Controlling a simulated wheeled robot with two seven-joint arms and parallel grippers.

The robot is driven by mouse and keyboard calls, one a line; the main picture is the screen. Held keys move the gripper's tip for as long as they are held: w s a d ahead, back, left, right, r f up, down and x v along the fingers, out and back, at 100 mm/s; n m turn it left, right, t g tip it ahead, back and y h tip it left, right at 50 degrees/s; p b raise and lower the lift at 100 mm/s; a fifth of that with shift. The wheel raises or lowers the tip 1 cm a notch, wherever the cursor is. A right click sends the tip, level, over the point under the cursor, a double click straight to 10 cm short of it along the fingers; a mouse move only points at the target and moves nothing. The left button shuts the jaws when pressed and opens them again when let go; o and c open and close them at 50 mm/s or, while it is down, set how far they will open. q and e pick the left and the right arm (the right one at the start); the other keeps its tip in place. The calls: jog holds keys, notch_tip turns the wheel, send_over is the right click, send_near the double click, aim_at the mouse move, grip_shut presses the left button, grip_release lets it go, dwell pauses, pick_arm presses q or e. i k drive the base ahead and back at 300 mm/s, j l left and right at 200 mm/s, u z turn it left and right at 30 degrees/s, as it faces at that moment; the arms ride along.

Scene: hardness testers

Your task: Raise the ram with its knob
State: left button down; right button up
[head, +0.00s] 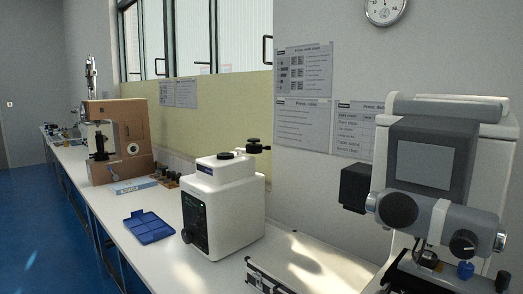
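A brown and white hardness tester (131,130) stands on the bench at the left, with a dark upright spindle (99,145) in its open throat and a tall rod rising from its top. A grey and white tester (435,150) stands close at the right, with a large dark round knob (398,208) and a smaller dark knob (463,243) on its front. I cannot tell which knob works the ram. Neither of my grippers is in view.
A blue tray (148,227) lies near the bench's front edge. A light blue flat box (133,185) and several small dark pieces lie by the brown tester. The wall closes off the back.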

aim_at(187, 236)
jog(key=i+j, duration=0.3)
jog(key=j, duration=0.15)
jog(key=i+j, duration=0.3)
jog(key=j, duration=0.2)
jog(key=i+j, duration=0.3)
jog(key=j, duration=0.15)
jog(key=i+j, duration=0.35)
jog(key=j, duration=0.15)
